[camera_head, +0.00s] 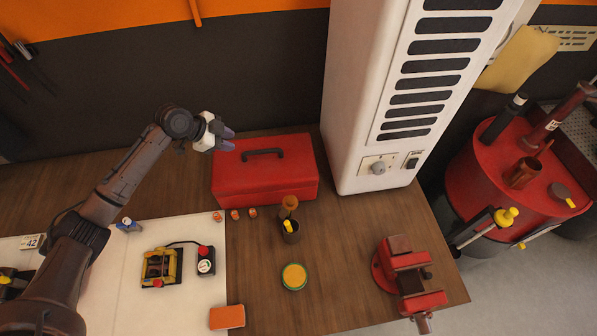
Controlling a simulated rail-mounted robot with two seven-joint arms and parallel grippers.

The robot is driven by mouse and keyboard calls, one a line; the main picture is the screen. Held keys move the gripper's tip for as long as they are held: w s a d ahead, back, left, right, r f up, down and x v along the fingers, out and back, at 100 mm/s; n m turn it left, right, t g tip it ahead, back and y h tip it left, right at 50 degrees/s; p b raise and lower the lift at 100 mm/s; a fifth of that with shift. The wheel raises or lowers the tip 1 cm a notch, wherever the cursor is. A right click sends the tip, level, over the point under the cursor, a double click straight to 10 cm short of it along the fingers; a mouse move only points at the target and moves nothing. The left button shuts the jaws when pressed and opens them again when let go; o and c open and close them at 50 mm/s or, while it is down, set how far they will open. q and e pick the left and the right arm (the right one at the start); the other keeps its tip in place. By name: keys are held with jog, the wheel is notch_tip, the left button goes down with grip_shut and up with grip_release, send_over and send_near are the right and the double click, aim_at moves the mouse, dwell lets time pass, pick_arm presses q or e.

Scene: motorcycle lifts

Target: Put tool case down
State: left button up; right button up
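The tool case (242,184) is a red box with a black handle (263,153) on its lid. It appears to rest upright on the wooden bench (340,240), against the back wall and left of a white cabinet. My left gripper (230,139) is above the case's back left corner, to the left of the handle. Its two dark fingers look apart with nothing between them, and it does not hold the handle. My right gripper is not in view.
The white cabinet (358,100) stands close on the case's right. A small dark cup (290,232), a green-yellow round tin (294,276) and a red vise (405,272) are in front. A white mat (190,300) carries a yellow device (160,267). A red drum (490,180) stands beyond the bench.

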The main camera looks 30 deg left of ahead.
aim_at(262, 151)
pick_arm(q)
jog(key=p+x, duration=0.1)
jog(key=x, duration=0.7)
jog(key=shift+w+d, duration=0.2)
jog(key=shift+w, duration=0.05)
jog(key=shift+w+d+f+p, duration=0.2)
jog(key=shift+w+d+p, duration=0.1)
jog(key=shift+p, duration=0.15)
jog(key=p+x, duration=0.1)
jog(key=x, duration=0.2)
jog(key=shift+d, duration=0.2)
jog(key=shift+w+d+f, duration=0.2)
jog(key=shift+w+f, duration=0.1)
jog(key=shift+f, duration=0.3)
grip_shut()
jog(key=shift+r, duration=0.2)
